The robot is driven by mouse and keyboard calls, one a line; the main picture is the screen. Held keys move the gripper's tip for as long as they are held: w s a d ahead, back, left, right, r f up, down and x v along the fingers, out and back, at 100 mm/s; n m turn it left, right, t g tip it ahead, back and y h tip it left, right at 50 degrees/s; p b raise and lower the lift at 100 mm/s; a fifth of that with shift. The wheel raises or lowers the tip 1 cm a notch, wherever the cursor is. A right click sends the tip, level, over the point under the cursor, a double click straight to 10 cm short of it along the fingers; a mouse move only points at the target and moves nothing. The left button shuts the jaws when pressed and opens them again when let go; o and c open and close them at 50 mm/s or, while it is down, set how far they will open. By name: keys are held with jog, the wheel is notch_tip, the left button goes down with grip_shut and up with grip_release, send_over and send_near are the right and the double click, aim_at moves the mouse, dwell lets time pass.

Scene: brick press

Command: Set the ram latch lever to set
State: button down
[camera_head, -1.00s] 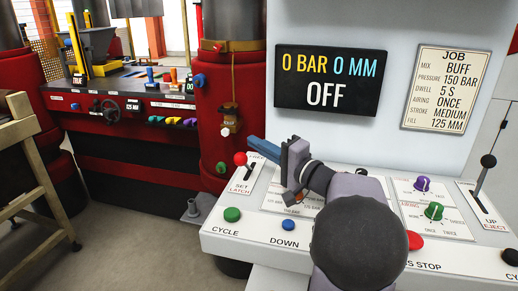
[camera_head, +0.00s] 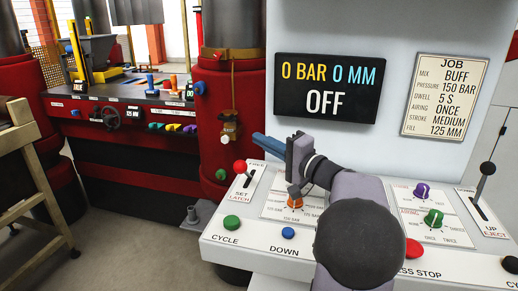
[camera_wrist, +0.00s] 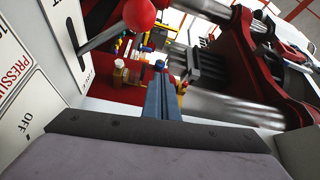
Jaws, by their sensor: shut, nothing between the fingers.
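The ram latch lever has a red ball (camera_head: 239,166) on a thin metal stem. It stands at the left end of the white console, above the words "SET LATCH" (camera_head: 241,195); the label at the other end of its slot is partly hidden. My gripper (camera_head: 258,138) is shut and empty. Its blue fingers are above and slightly right of the red ball in the head view, apart from it. In the wrist view the red ball (camera_wrist: 139,14) is at the top, and the shut fingers (camera_wrist: 160,72) are below and right of it, not touching.
The console (camera_head: 262,240) carries a green button (camera_head: 231,222), a blue button (camera_head: 288,232) and an orange knob (camera_head: 295,203) near my arm. The display (camera_head: 325,88) reads 0 BAR, 0 MM, OFF. A red column (camera_head: 228,120) stands left of the console.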

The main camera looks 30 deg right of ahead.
jog(key=d+f+b+v, duration=0.1)
jog(key=f+b+v, duration=0.1)
jog(key=v, duration=0.7)
jog(key=shift+b, duration=0.35)
jog(key=shift+d, duration=0.1)
